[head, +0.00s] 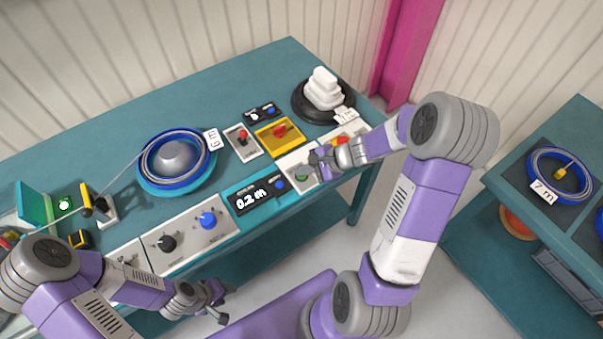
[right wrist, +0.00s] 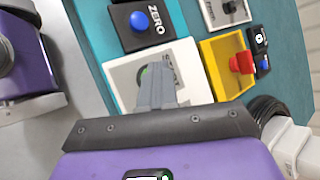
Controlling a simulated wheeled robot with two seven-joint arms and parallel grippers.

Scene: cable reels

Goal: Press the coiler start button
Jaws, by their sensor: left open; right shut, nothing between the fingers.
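In the right wrist view the green button (right wrist: 143,75) is mostly hidden behind my fingers. My right gripper (head: 316,162) is shut and empty, with its fingertips over that white panel. I cannot tell whether they touch the button. The coiler (head: 178,158) holds a blue cable reel at the left middle of the table. My left gripper (head: 220,303) is open and empty, in front of the table.
A display reading 0.2 m (head: 252,198) with a blue ZERO button (right wrist: 138,20) adjoins the start panel. A yellow box with a red switch (head: 280,134) is behind it. Another table (head: 548,127) is at right.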

